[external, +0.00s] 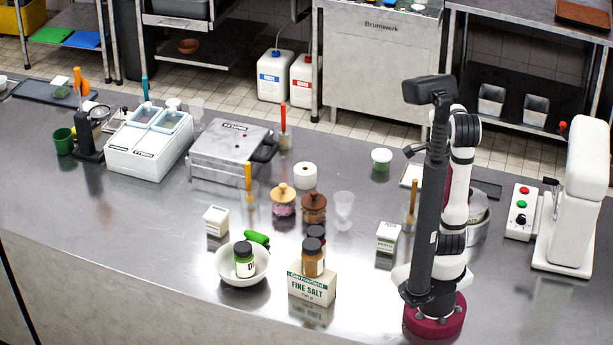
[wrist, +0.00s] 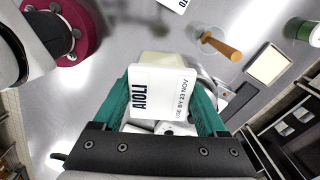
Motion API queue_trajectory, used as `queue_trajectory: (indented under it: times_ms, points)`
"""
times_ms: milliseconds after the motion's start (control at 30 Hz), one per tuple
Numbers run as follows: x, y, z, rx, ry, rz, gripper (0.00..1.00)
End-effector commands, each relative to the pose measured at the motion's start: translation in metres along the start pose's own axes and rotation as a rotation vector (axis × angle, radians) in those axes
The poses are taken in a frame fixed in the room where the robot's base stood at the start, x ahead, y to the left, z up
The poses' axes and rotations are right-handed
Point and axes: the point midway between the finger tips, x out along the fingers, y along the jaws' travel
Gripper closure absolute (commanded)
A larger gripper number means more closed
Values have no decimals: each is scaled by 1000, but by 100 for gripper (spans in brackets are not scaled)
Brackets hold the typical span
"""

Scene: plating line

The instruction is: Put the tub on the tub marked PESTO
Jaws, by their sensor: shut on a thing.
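In the wrist view, my gripper (wrist: 160,108) has its teal fingers shut on a white tub (wrist: 165,82) labelled AIOLI, with a use-by date on it. The tub sits between both fingers, with counter visible around it. In the external view my arm hides the gripper and the held tub. The tub marked PESTO (external: 387,238) stands upright on the steel counter, left of my arm's base. In the wrist view only a corner of a white labelled tub (wrist: 176,4) shows at the top edge, apart from the held tub.
A clear pot with a wooden-handled tool (external: 410,220) stands close behind the PESTO tub. A metal pot (external: 479,220) is right of my arm. A salt box (external: 311,287), a white bowl (external: 226,275) and another white tub (external: 215,221) stand left. Counter around PESTO's front is clear.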

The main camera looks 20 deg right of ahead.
Motion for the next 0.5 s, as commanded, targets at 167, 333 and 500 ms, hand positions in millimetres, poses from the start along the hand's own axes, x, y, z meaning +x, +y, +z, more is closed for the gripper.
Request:
queue_trajectory:
  times_ms: [167, 333, 500]
  points:
    - [32, -8, 51, -12, 1, 7, 93]
    - [58, -17, 94, -7, 1, 4, 93]
    - [77, -20, 107, -1, 1, 6, 93]
